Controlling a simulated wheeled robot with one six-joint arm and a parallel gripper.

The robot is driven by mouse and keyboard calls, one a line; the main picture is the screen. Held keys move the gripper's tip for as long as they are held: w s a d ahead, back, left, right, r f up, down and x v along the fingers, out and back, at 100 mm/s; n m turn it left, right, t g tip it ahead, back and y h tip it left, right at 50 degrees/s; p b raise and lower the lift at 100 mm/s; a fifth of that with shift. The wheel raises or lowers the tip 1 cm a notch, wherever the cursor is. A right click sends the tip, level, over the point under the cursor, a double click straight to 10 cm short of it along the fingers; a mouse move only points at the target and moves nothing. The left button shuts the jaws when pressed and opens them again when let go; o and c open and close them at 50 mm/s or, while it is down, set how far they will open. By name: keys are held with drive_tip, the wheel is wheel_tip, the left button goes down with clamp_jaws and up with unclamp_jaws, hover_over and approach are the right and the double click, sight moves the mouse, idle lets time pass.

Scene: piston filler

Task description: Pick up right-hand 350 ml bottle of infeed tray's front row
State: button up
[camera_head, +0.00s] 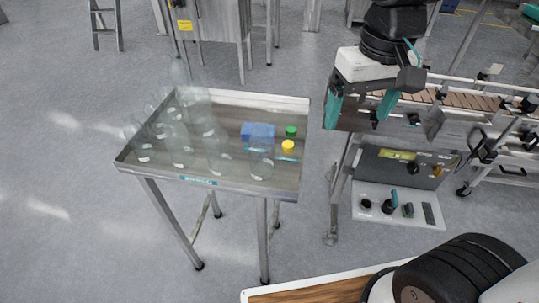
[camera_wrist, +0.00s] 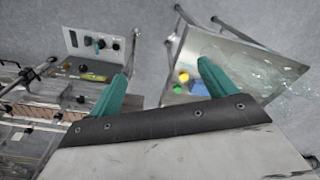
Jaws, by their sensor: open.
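The infeed tray (camera_head: 250,97) is a steel tray on legs, left of centre in the head view. Several clear, empty-looking bottles stand on it, mostly at its left side. The right-hand bottle of the front row (camera_head: 261,165) stands near the front edge, just in front of a blue item. My gripper (camera_head: 360,110) is open and empty, with teal fingers, to the right of the tray and apart from it. In the wrist view my gripper (camera_wrist: 165,68) shows the tray (camera_wrist: 192,42) beyond its right finger; the bottles there are faint and overlap.
A blue block-like item (camera_head: 258,131), a green cap (camera_head: 291,131) and a yellow cap (camera_head: 288,146) lie at the tray's right side. A filler machine with a control panel (camera_head: 400,205) and a conveyor (camera_head: 470,100) stand right. A wooden surface (camera_head: 320,291) is in front.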

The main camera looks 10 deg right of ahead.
sight(261, 124)
drive_tip(key=shift+n+g, duration=0.4)
drive_tip(key=shift+n, duration=0.5)
drive_tip(key=w+a+f, duration=0.1)
drive_tip(key=w+a, duration=0.2)
drive_tip(key=a, duration=0.2)
drive_tip(key=w+a+f, duration=0.2)
drive_tip(key=w+a, duration=0.2)
drive_tip(key=a, duration=0.1)
drive_tip(key=w+a+f, duration=0.1)
drive_tip(key=w+a, duration=0.2)
drive_tip(key=a, duration=0.1)
drive_tip(key=shift+w+a+f, duration=0.25)
drive_tip(key=shift+a+f, duration=0.15)
drive_tip(key=shift+w+a+f, duration=0.1)
drive_tip(key=shift+a+f, duration=0.05)
drive_tip(key=shift+f, duration=0.15)
wheel_tip(261, 124, down, 7)
drive_tip(key=shift+a+f, duration=0.15)
drive_tip(key=c, duration=1.3)
